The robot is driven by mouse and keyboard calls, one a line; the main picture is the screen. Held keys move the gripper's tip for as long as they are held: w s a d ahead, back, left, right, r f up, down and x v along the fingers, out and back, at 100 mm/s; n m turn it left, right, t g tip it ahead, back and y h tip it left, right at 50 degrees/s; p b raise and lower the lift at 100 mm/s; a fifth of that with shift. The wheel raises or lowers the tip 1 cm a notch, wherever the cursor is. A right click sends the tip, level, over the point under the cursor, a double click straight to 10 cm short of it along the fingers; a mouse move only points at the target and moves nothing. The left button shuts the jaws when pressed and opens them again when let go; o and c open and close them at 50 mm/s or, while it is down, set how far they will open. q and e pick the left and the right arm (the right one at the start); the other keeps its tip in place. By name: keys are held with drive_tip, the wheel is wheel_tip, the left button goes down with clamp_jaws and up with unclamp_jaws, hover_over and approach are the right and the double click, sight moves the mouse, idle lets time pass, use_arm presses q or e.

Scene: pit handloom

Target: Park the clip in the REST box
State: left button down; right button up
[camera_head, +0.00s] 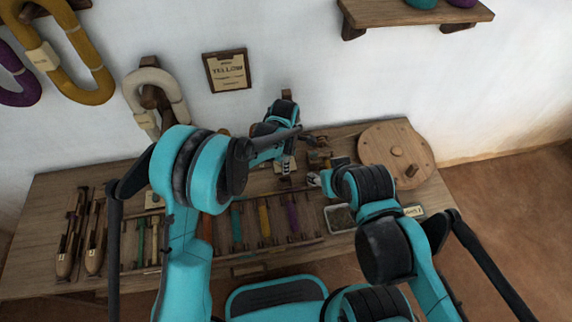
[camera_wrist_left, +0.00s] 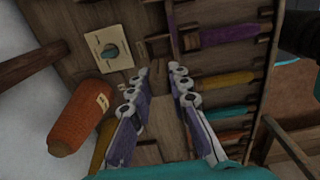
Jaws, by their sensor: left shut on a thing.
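My left gripper (camera_head: 287,165) reaches over the back middle of the wooden table, behind the bobbin rack. In the left wrist view its two fingers (camera_wrist_left: 160,71) are close together at the tips. They are shut on a small wood-coloured piece (camera_wrist_left: 158,72), which I take to be the clip; it blends with the table and its outline is unclear. My right gripper (camera_head: 314,179) is just to the right of the left one; its jaws are too small to read. I cannot make out a box marked REST; a grey tray (camera_head: 341,218) stands in front of the right arm.
A rack (camera_head: 300,240) of coloured bobbins fills the table's middle, shuttles (camera_head: 94,240) lie at left, and a round wooden disc (camera_head: 397,155) lies at right. In the wrist view, an orange spool (camera_wrist_left: 80,115) and a pale card (camera_wrist_left: 108,50) are left of the fingers.

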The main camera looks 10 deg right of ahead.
use_arm(q)
drive_tip(key=shift+d+f+b, duration=0.1)
drive_tip(key=shift+f+b, duration=0.3)
drive_tip(key=shift+f, duration=0.3)
wheel_tip(320, 180, down, 7)
drive_tip(key=b, duration=0.5)
drive_tip(key=shift+f, duration=0.1)
drive_tip(key=c, duration=1)
unclamp_jaws()
drive_tip(key=shift+r+p, duration=2.55)
drive_tip(key=shift+r, duration=1.55)
